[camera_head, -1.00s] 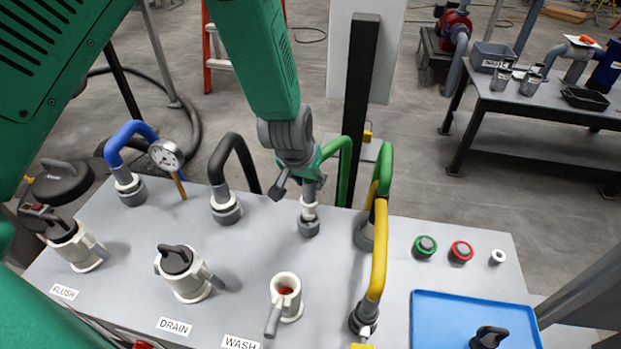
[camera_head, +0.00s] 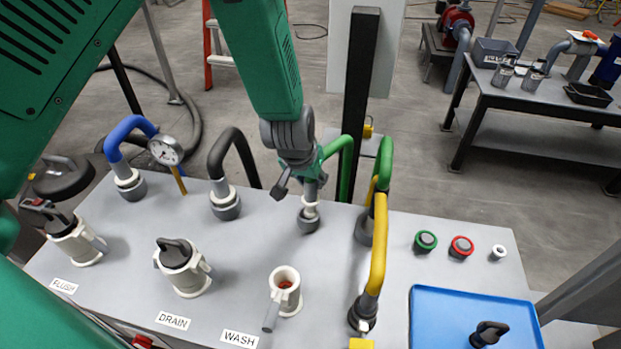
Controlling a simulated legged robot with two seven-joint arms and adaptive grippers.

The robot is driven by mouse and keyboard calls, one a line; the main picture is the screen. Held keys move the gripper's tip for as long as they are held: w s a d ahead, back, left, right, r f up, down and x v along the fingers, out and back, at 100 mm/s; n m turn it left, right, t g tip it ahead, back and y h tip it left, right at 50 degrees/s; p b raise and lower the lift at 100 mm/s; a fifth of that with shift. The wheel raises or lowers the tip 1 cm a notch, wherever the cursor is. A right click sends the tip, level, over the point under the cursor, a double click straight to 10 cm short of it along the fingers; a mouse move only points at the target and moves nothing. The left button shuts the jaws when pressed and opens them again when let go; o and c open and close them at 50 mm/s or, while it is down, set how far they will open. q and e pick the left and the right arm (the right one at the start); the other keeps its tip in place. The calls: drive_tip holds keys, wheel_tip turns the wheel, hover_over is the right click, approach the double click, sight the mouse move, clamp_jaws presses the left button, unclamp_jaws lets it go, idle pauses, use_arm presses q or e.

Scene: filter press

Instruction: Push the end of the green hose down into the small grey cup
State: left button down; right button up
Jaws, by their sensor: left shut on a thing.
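The hose end, with a white collar, points down at the small grey cup (camera_head: 309,224) on the panel. The collar is right at the cup's top. I cannot tell how deep the end sits, since the cup hides it. My right gripper is not in view.
A black hose (camera_head: 232,147) and a blue hose (camera_head: 127,128) with a gauge (camera_head: 166,151) stand to the left. A yellow hose (camera_head: 379,245) stands close on the right. White valves (camera_head: 285,291) line the front. A blue tray (camera_head: 440,315) lies at the front right.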

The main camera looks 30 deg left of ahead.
use_arm(q)
drive_tip(key=shift+d+r+p, duration=0.3)
drive_tip(key=shift+r+p, duration=0.1)
drive_tip(key=shift+r, duration=0.15)
drive_tip(key=shift+d+r+p, duration=0.3)
drive_tip(key=shift+r+p, duration=0.1)
drive_tip(key=shift+r, duration=0.1)
drive_tip(key=shift+a+r+p, duration=0.15)
drive_tip(key=shift+r+p, duration=0.25)
drive_tip(key=shift+a+r+p, duration=0.35)
drive_tip(key=shift+r+p, duration=0.6)
drive_tip(key=shift+r, duration=0.05)
drive_tip(key=shift+d+r, duration=0.1)
drive_tip(key=shift+d, duration=0.25)
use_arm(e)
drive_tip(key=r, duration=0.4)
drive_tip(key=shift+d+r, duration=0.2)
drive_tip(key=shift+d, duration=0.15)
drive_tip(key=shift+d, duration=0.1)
